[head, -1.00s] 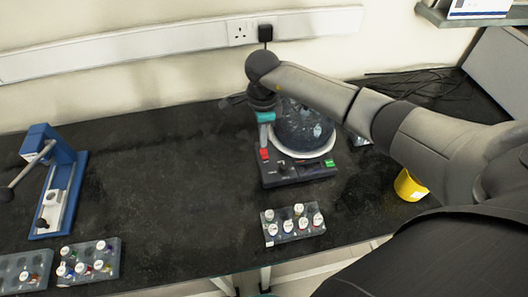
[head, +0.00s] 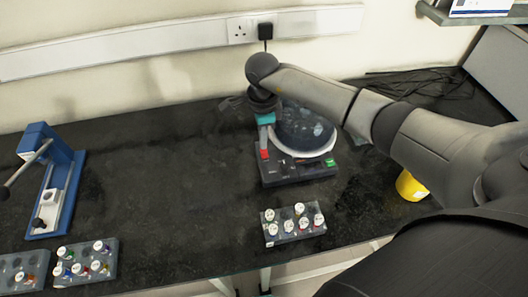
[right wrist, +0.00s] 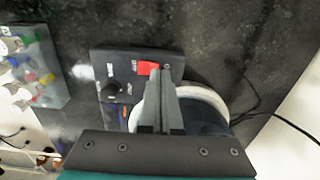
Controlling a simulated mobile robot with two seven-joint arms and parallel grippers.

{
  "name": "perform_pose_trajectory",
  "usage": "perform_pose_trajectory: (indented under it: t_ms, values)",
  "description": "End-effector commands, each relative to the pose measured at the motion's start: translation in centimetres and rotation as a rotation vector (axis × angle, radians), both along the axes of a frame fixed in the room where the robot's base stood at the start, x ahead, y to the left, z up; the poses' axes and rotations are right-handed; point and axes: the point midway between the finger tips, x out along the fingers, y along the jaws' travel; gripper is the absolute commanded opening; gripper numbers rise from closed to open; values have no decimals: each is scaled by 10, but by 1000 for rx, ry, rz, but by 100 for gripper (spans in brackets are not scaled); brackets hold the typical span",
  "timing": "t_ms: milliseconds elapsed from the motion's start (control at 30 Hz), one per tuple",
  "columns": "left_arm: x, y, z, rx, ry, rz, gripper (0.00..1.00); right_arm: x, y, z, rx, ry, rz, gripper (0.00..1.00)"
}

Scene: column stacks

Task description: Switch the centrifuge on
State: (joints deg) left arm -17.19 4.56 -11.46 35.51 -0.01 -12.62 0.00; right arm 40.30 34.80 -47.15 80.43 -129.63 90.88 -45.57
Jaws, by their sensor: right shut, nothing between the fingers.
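The centrifuge (head: 290,174) sits on the black bench, with a dark round lid (head: 305,130) and a pale rim. Its front panel carries a red switch (head: 264,154) at the left and a small green display (head: 330,163) at the right. My right gripper (head: 263,146) is shut and empty, pointing down just above the red switch. In the right wrist view the closed fingertips (right wrist: 160,74) overlap the right edge of the red switch (right wrist: 146,67); I cannot tell whether they touch it. A black knob (right wrist: 115,88) shows beside it. My left gripper is not in view.
A vial rack (head: 293,236) stands in front of the centrifuge. More vial racks (head: 107,271) and a blue lever press (head: 72,172) stand at the left. A yellow cup (head: 410,186) is under my right arm. The bench between press and centrifuge is clear.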

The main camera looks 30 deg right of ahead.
Motion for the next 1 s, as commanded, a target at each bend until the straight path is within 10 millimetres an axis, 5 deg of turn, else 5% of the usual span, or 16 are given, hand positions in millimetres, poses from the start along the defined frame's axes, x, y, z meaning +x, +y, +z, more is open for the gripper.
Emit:
perform_pose_trajectory:
  t_ms: [667,1000]
  values:
    - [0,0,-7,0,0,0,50,-1,0,-8,0,2,0,0]
    - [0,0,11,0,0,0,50,0,-1,15,-1,0,-1,0]
